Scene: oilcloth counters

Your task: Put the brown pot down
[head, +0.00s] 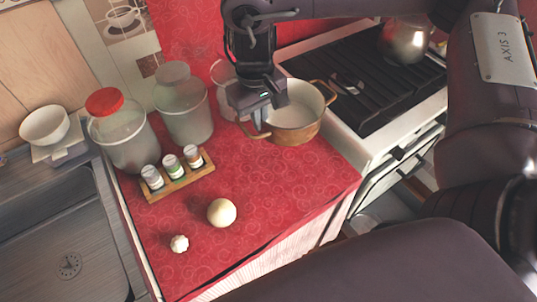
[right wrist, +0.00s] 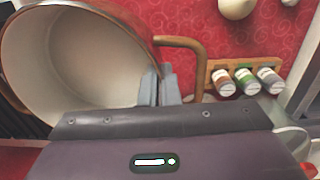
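The brown pot (head: 293,137) has a pale inside and two loop handles. In the head view it is at the counter's right part, beside the stove; I cannot tell whether its base touches the cloth. My right gripper (head: 262,112) is over the pot's left side by one handle. In the right wrist view, the fingers (right wrist: 160,88) straddle the pot's (right wrist: 85,62) rim close to that handle, one inside and one outside, and look closed on the wall. The fingertips are partly hidden in the head view. My left gripper is not in view.
The red oilcloth counter (head: 290,190) has free room at the front. The stove (head: 375,75) adjoins right; the sink (head: 60,235) is left.

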